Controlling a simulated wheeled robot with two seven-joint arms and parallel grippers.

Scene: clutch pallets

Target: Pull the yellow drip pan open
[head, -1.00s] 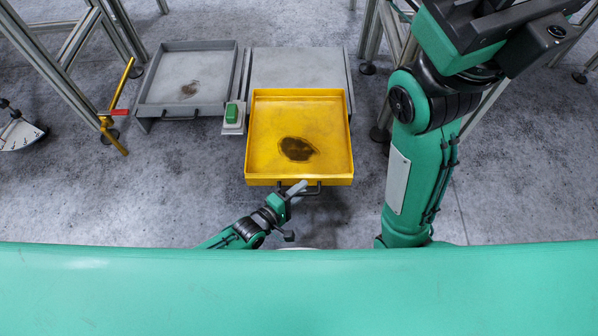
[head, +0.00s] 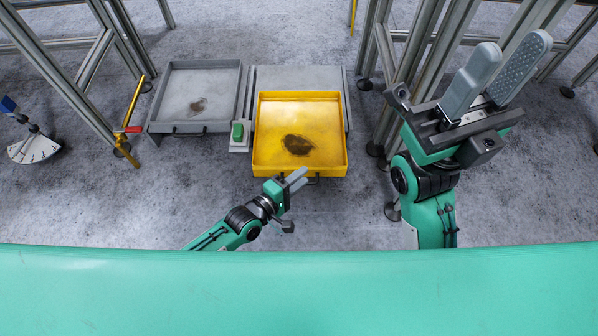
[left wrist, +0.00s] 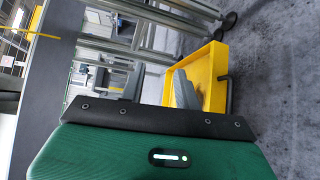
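The yellow drip pan (head: 258,140) has a dark oily stain on its floor and extends forward from a grey plate (head: 300,78). Its dark handle (head: 316,181) is on the front wall. My left gripper (head: 298,180) is close to the handle's left side in the head view. In the left wrist view its fingers (left wrist: 158,88) are apart, with the handle not between them. My right gripper (head: 505,62) is raised at the right, fingers apart and empty.
A grey pan (head: 195,127) with a stain lies to the left. A green button box (head: 238,133) stands between the pans. Metal frame legs (head: 385,90) rise on both sides; a yellow lever (head: 128,125) is at the left.

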